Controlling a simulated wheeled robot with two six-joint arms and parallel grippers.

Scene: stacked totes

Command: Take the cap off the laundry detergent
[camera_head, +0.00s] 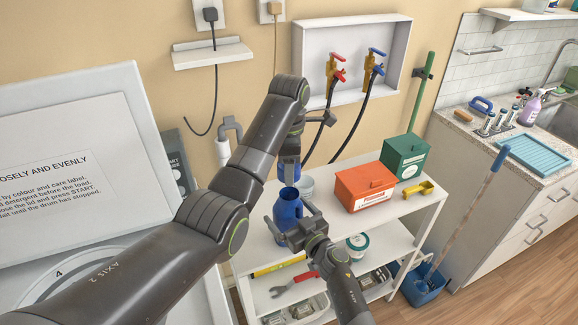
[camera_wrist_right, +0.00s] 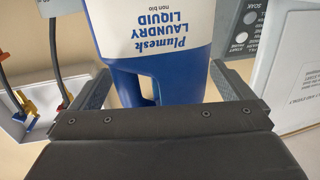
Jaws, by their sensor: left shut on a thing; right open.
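The detergent bottle (camera_head: 287,209) is blue and stands on the white shelf unit. In the right wrist view the bottle (camera_wrist_right: 150,65) shows upside down, with a white label reading "Plumesh Laundry Liquid" and a handle opening. My left gripper (camera_head: 290,156) is above the bottle, shut on the blue cap (camera_head: 289,170).
The shelf unit (camera_head: 405,208) also bears an orange box (camera_head: 364,187), a green box (camera_head: 404,158) and a yellow object (camera_head: 419,190). A pale tub (camera_head: 306,186) stands close behind the bottle. A washer lid (camera_head: 75,160) fills the left. Hoses and taps hang behind.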

